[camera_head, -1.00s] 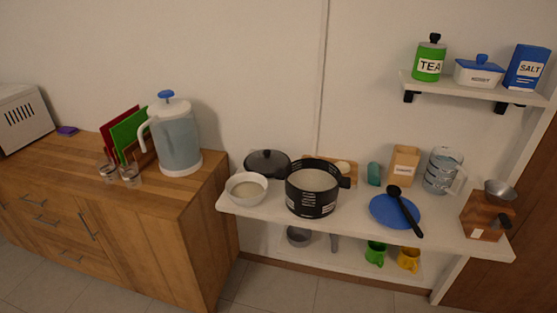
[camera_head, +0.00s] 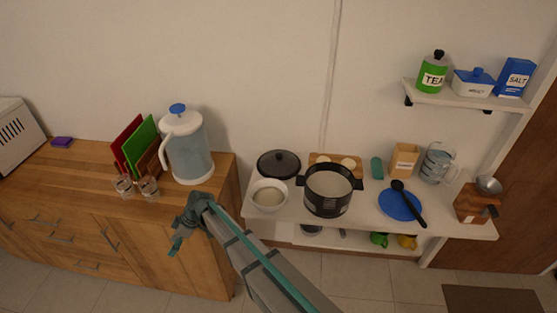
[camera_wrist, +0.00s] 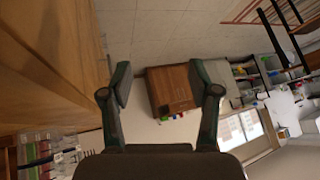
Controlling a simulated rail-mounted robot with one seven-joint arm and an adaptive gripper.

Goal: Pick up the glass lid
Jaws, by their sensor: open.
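A dark round lid with a knob (camera_head: 279,163), which looks like the glass lid, lies on the white shelf table (camera_head: 360,222) at its back left, behind a white bowl (camera_head: 269,196) and left of a black pot (camera_head: 328,190). My gripper (camera_head: 177,246) is in front of the wooden counter, to the left of and nearer than the lid. It is apart from the lid. In the wrist view my gripper (camera_wrist: 160,75) is open, with nothing between its fingers. The lid cannot be made out there.
A white and blue water dispenser (camera_head: 188,150), cutting boards (camera_head: 136,146) and two glasses (camera_head: 148,187) stand on the wooden counter (camera_head: 75,178). A blue plate with a black ladle (camera_head: 398,205) lies right of the pot. A wall shelf (camera_head: 465,98) holds containers. A gap separates counter and table.

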